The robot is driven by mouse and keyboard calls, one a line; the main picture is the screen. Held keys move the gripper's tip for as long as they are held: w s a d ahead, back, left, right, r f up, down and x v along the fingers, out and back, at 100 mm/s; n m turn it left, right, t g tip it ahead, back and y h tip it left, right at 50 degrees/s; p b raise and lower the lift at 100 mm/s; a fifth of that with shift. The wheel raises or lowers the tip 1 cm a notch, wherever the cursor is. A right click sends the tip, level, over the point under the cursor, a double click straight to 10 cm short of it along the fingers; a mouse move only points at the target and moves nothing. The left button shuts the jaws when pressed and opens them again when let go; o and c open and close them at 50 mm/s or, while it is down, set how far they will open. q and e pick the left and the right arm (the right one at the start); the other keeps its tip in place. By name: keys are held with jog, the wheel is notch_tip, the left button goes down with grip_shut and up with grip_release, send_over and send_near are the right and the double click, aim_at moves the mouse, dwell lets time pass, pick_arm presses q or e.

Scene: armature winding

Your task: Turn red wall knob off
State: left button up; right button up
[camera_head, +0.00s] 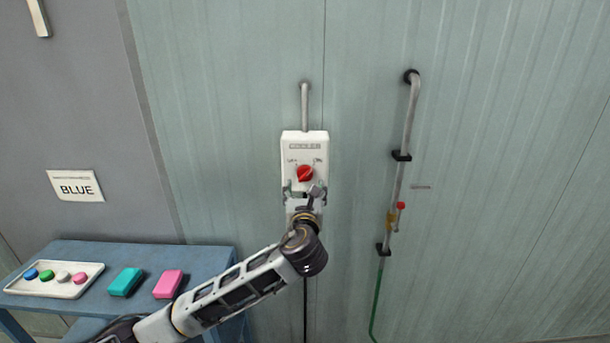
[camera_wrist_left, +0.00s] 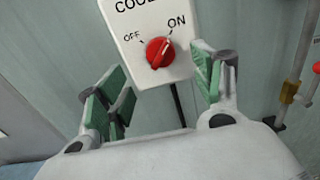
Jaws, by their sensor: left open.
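The red knob (camera_head: 305,174) sits on a white switch box (camera_head: 305,142) fixed to the wall. In the left wrist view the red knob (camera_wrist_left: 160,52) has a white mark that points up and right, toward the word ON. The word OFF stands to its upper left. My left gripper (camera_head: 304,188) is at the lower part of the box, just below the knob. In the left wrist view the left gripper (camera_wrist_left: 165,90) is open, with green pads spread on either side and nothing between them. The knob lies beyond the pads, and no contact shows. My right gripper is not in view.
A pipe (camera_head: 406,130) with a small red-handled valve (camera_head: 400,206) runs down the wall to the right. A blue table (camera_head: 140,256) at lower left holds a white tray (camera_head: 58,293), a teal block (camera_head: 126,281) and a pink block (camera_head: 168,283). The wall right of the pipe is mostly clear.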

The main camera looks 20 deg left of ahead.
aim_at(305, 176)
pick_arm(q)
jog(key=p+x, duration=0.1)
jog(key=x, duration=0.5)
jog(key=shift+w, duration=0.1)
jog(key=shift+p+x, duration=0.4)
jog(key=shift+x, duration=1.1)
jog(key=c, duration=1)
